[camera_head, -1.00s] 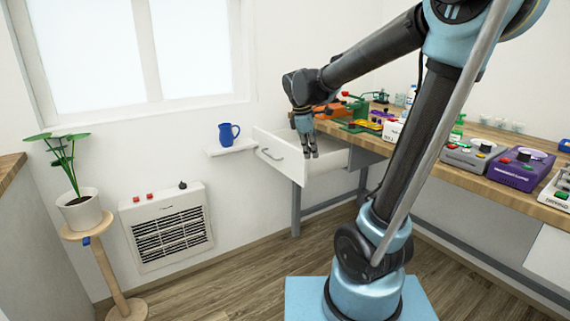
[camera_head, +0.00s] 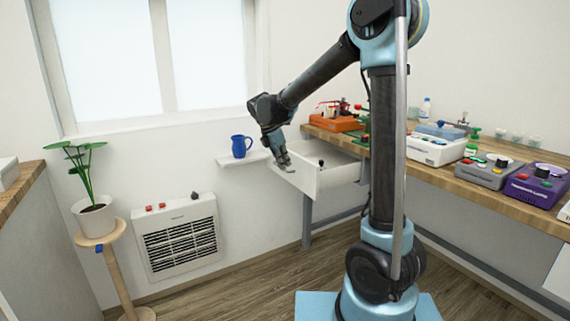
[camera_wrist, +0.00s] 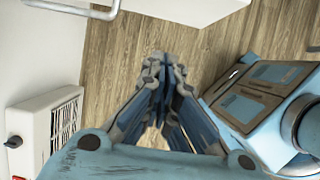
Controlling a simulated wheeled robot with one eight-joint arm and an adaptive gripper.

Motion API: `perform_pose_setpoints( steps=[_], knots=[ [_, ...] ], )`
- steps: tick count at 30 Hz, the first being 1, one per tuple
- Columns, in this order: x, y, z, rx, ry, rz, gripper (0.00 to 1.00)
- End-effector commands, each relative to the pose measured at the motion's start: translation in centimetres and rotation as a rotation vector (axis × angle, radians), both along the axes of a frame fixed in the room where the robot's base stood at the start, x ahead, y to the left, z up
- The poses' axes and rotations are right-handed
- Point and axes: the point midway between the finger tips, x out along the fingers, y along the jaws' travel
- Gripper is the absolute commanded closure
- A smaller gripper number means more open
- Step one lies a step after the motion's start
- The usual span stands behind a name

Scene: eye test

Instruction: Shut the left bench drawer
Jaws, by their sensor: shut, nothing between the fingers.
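The left bench drawer (camera_head: 340,178) is white and stands pulled out from the bench's left end, open at the top. My gripper (camera_head: 288,166) is shut and empty, pointing down at the drawer's front panel, over its handle area. I cannot tell whether it touches the panel. In the wrist view my closed fingers (camera_wrist: 165,85) hang over bare floor.
The wooden bench (camera_head: 440,172) carries several devices, including an orange one (camera_head: 333,122). A blue mug (camera_head: 241,146) stands on a small wall shelf (camera_head: 236,160) close left of my gripper. A wall heater (camera_head: 180,240) and a potted plant (camera_head: 95,215) are further left. The floor (camera_head: 270,275) below is clear.

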Motion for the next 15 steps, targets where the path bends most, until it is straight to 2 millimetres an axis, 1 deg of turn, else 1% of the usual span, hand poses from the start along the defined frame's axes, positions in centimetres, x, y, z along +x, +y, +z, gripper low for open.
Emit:
perform_pose_setpoints(
  steps=[1,3,12,15],
  knots=[
    [0.3,-0.3,-0.9,0.000,-0.001,-0.002,1.00],
    [0.5,-0.7,-2.0,0.000,-0.001,-0.002,1.00],
    [1.6,-2.3,-6.8,0.001,-0.002,-0.002,1.00],
    [2.4,-3.6,-6.7,0.001,-0.001,-0.005,1.00]
  ],
)
